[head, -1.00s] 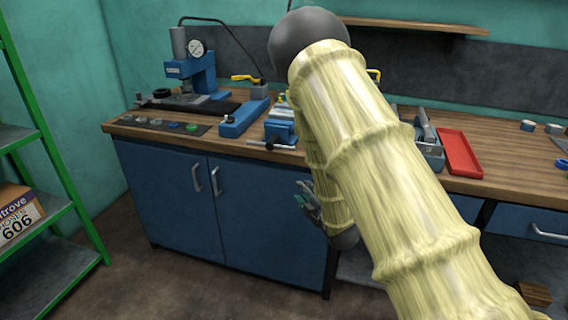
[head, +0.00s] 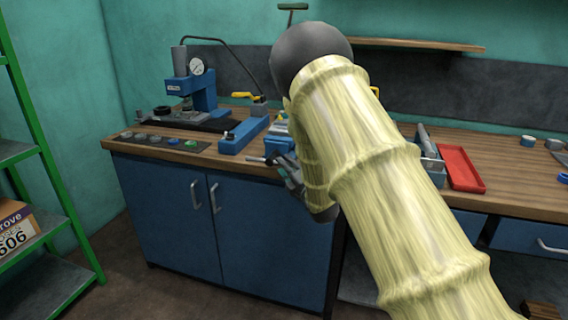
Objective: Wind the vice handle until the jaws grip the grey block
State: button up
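The blue vice (head: 278,142) stands near the front edge of the wooden bench, mostly hidden behind my yellow-sleeved arm. Its handle (head: 256,159) shows as a short, light bar with a dark end at the bench edge. My gripper (head: 284,171) is in front of the vice at the bench's front edge, close to the handle; I cannot tell whether they touch. It is small and partly covered by my arm, so its finger opening is unclear. I cannot make out the vice jaws or the grey block.
A long blue fixture (head: 243,135) stands just left of the vice. A blue press with a dial gauge (head: 196,85) and a dark strip of small round parts (head: 165,142) are further left. A red tray (head: 461,168) lies right of my arm. Blue cabinet doors (head: 170,205) are below.

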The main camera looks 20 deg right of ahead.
jog(key=shift+x, duration=1.05)
jog(key=shift+c, duration=0.4)
grip_shut()
jog(key=shift+d, duration=0.1)
